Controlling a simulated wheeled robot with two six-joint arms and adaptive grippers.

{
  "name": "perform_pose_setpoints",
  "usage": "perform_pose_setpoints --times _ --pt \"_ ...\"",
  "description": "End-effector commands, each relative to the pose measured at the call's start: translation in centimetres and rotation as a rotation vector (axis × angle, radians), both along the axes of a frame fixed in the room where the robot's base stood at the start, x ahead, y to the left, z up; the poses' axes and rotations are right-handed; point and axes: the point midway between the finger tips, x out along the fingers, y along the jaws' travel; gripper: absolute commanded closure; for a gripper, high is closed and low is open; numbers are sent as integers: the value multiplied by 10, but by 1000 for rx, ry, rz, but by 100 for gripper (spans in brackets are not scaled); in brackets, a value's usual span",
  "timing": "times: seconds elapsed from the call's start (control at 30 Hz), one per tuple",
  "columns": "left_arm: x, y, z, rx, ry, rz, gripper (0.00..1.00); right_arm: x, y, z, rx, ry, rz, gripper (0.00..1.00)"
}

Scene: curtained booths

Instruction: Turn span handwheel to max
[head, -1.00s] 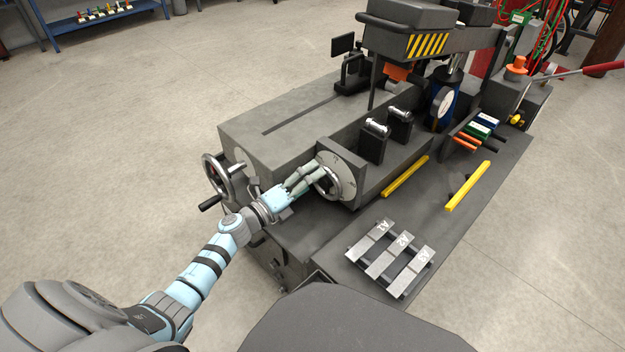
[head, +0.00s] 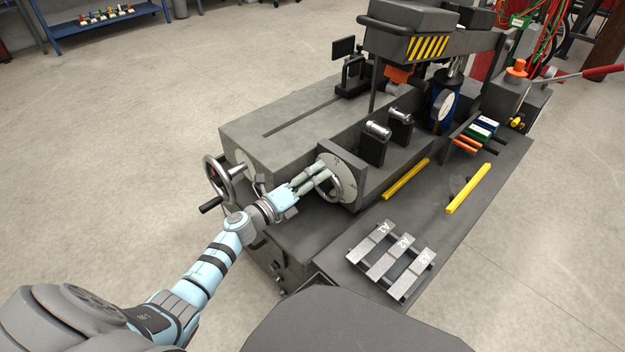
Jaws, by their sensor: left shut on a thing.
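A small metal handwheel (head: 350,189) with a pale round dial plate (head: 346,163) behind it sits on the near end of the machine's raised block. My left gripper (head: 325,178) reaches in from the left and is shut on the upper left part of this wheel's rim. The fingers hide part of the rim and the dial. A larger handwheel (head: 212,172) with a black crank handle (head: 210,206) is on the machine's left side, apart from my gripper. I cannot read which wheel is marked span. My right gripper is not in view.
Marked metal bars (head: 383,262) lie on a rack at the front of the machine bed. Two yellow strips (head: 468,189) and two black posts with metal rollers (head: 375,140) are to the right. Open floor (head: 110,130) lies left.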

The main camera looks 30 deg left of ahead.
Motion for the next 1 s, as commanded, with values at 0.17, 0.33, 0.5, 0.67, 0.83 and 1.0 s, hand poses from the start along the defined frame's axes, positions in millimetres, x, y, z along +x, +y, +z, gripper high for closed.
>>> perform_pose_setpoints --times 0.17,0.33,0.5,0.67,0.83,1.0 --pt "-1 0 -2 0 4 1 13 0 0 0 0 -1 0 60" --pt "-1 1 -2 0 3 3 13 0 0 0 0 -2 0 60" --pt "-3 2 -2 0 3 3 13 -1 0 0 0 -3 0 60" --pt "-28 11 -3 2 6 3 13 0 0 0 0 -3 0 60" --pt "-74 26 -3 2 7 1 13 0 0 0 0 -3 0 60" --pt "-106 37 -3 2 5 -2 13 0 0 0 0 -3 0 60"
